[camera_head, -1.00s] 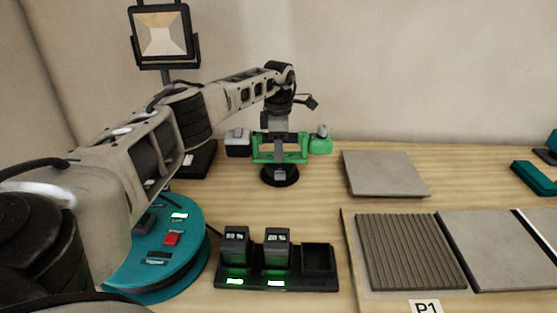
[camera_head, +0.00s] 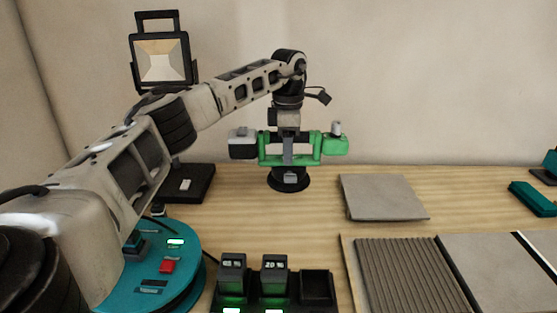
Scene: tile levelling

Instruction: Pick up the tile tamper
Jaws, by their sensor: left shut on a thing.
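The tile tamper (camera_head: 306,149) has a green frame with a grey-and-black block at its left end, a knob at its right end and a round black disc (camera_head: 289,180) below. My left gripper (camera_head: 288,150) comes down from above and is shut on the middle of the tamper. The fingers hide part of the green bar. The tamper hangs upright near the back of the table, and its disc appears slightly above the wood. My right gripper is not in view.
A work lamp (camera_head: 162,62) stands at the back left. A teal round device (camera_head: 150,262) and a battery charger (camera_head: 318,290) are in front. A loose grey tile (camera_head: 383,197) lies right of the tamper, with a ribbed panel (camera_head: 408,275) nearer. Teal items (camera_head: 533,199) lie far right.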

